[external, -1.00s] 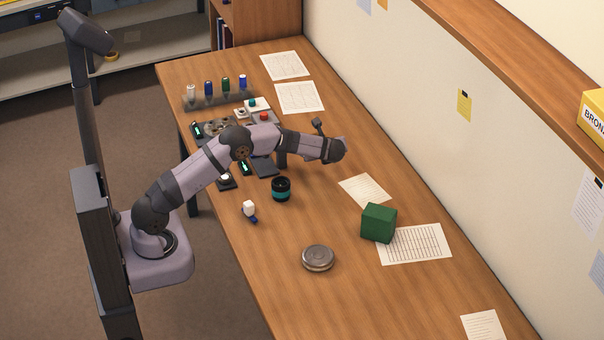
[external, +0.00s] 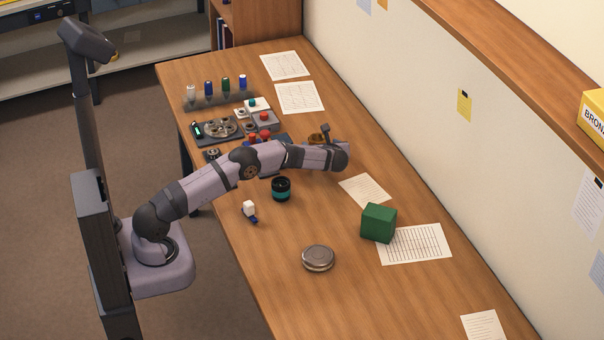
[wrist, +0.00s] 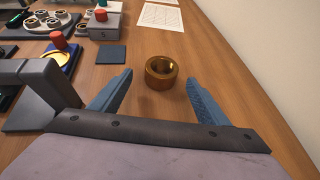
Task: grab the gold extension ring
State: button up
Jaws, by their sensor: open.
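The gold extension ring (wrist: 160,73) lies flat on the wooden table in the wrist view, just beyond my fingertips and between their lines. In the external view the ring (external: 317,138) shows partly, behind the end of my arm. My gripper (wrist: 160,92) is open and empty, with one blue finger to each side and the ring ahead of the gap. The fingers are hidden in the external view.
Left of the ring in the wrist view are a dark blue square pad (wrist: 111,54), a grey box with a red knob (wrist: 99,26) and a parts tray (wrist: 45,22). A black-and-teal lens barrel (external: 281,189) and green cube (external: 378,223) stand nearer in the external view.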

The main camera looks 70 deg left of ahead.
aim_at(320, 142)
jog(key=shift+p+x, duration=0.4)
jog(key=shift+x, duration=1.9)
jog(key=shift+w, duration=0.1)
jog(key=shift+r, duration=0.1)
jog(key=c, duration=1.2)
